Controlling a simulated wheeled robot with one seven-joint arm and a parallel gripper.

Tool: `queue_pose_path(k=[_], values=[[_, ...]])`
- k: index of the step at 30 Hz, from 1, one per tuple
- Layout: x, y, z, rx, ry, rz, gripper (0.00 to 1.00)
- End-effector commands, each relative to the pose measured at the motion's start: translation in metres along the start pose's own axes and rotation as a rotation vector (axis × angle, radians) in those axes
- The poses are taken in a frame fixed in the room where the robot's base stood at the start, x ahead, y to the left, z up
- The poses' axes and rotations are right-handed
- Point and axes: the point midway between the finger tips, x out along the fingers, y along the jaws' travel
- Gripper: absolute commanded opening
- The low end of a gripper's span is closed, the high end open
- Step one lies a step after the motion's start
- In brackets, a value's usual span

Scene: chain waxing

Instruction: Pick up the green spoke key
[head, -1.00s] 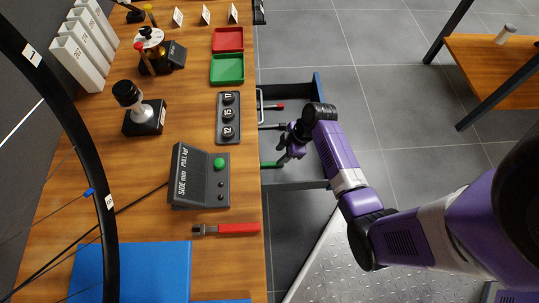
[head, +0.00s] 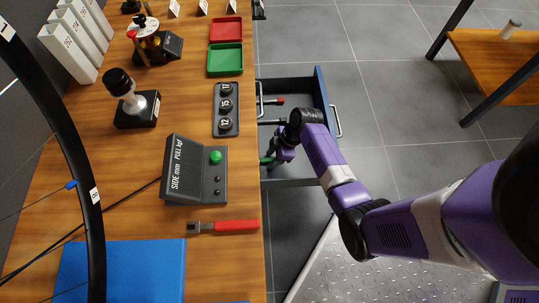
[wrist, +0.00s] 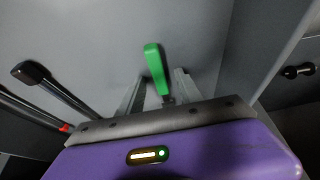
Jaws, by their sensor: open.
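The green spoke key (wrist: 154,62) lies in the open drawer (head: 321,92). In the wrist view its green handle shows between the two grey fingers of my gripper (wrist: 160,80), and its lower end is hidden by my gripper's body. My gripper is open, with a finger on each side of the key. In the head view only a bit of the green key (head: 265,160) shows beside my gripper (head: 271,161); the wrist covers the rest. I cannot tell whether the fingers touch it.
Black-handled tools (wrist: 33,74) lie left of my gripper in the drawer, one with red on it. The drawer walls stand close on the right. The workbench (head: 215,270) edge runs along the drawer's left, holding a red-handled tool (head: 236,226) and a gauge box (head: 190,170).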

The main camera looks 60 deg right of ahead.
Motion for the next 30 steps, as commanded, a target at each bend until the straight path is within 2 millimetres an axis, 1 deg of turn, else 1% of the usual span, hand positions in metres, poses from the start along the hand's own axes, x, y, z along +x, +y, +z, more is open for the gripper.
queue_pose_path(k=[9, 10, 16, 26, 30], values=[[0.001, 0.000, 0.001, 0.001, 0.000, 0.000, 0.42], [0.001, 0.000, 0.001, 0.001, 0.000, 0.000, 0.40], [0.001, 0.000, 0.001, 0.001, 0.000, 0.000, 0.01], [0.001, 0.000, 0.001, 0.000, 0.000, 0.000, 0.00], [-0.009, 0.001, -0.004, -0.001, 0.000, 0.002, 0.00]])
